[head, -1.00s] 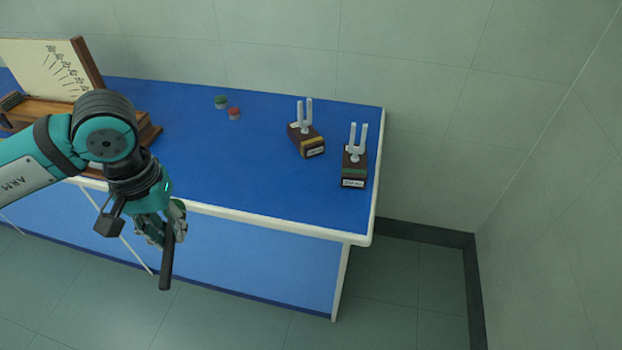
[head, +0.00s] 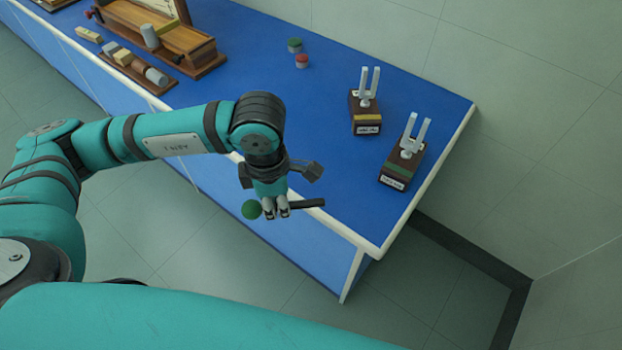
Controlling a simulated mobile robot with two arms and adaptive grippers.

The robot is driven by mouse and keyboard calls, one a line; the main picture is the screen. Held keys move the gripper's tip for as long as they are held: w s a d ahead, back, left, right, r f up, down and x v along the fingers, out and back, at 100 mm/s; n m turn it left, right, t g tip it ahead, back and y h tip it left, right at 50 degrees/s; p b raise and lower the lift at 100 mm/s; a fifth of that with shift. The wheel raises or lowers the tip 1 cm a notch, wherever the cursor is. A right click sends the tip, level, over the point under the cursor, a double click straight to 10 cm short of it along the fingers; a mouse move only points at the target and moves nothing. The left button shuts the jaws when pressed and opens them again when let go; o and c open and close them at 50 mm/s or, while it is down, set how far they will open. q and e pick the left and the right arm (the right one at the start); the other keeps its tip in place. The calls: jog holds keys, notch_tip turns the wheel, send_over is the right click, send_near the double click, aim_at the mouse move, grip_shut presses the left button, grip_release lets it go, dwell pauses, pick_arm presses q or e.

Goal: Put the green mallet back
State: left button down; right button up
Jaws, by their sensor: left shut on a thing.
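The green mallet has a round green head (head: 252,209) and a dark handle (head: 308,204). My left gripper (head: 275,210) is shut on the mallet, its fingers around the part between head and handle end. It holds the mallet level in the picture, in front of the blue bench's (head: 330,150) front edge. Two tuning forks on wooden boxes stand at the bench's right end. One box has a yellow band (head: 366,112), the other a green band (head: 402,166). My right gripper is not in view.
A wooden instrument (head: 165,40) and a rack of small blocks and cylinders (head: 138,70) stand at the left on the bench. A small green-topped pot (head: 294,46) and a red-topped pot (head: 302,62) stand at the back. The bench middle is clear.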

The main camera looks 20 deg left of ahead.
pick_arm(q)
notch_tip(320, 180, down, 4)
jog(key=s+d+n, duration=0.1)
jog(key=s+n, duration=0.1)
jog(key=n, duration=0.7)
jog(key=w+p, duration=0.1)
jog(key=w, duration=0.4)
jog(key=w+p, duration=0.1)
jog(key=w, duration=0.4)
jog(key=w+f+p, duration=0.1)
jog(key=w+p, duration=0.1)
jog(key=w, duration=0.4)
jog(key=shift+d, duration=0.25)
notch_tip(320, 180, down, 3)
jog(key=shift+s+r+p, duration=0.1)
jog(key=shift+r+p, duration=0.05)
jog(key=shift+p, duration=0.55)
jog(key=shift+f, duration=0.55)
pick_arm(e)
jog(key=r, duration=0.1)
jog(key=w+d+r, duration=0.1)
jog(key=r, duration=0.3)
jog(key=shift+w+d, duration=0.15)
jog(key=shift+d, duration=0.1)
pick_arm(q)
jog(key=shift+f, duration=0.1)
